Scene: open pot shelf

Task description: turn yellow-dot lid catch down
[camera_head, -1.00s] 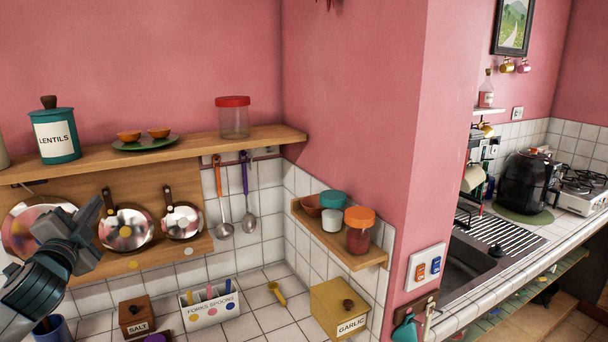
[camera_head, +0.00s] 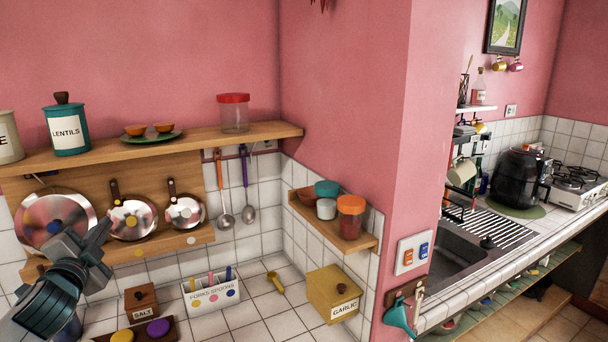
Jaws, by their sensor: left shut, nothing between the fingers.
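The round metal lid with a yellow dot (camera_head: 131,222) hangs upright on the wooden rack board under the long shelf. A dark brown upright piece (camera_head: 115,190) stands at its upper left; I cannot tell whether this is its catch. A yellow spot (camera_head: 138,253) is on the board below the lid. My left gripper (camera_head: 103,232) is shut and empty, in front of the rack at the lid's lower left in the picture. It partly covers a larger lid with a blue dot (camera_head: 54,206). I cannot tell its distance from the board. My right gripper is out of view.
A lid with a white dot (camera_head: 185,212) hangs to the right. Above are the shelf (camera_head: 220,137), a lentils tin (camera_head: 66,130) and a red-lidded jar (camera_head: 233,113). Below stand a salt box (camera_head: 140,300), a cutlery holder (camera_head: 211,292) and a garlic box (camera_head: 333,292).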

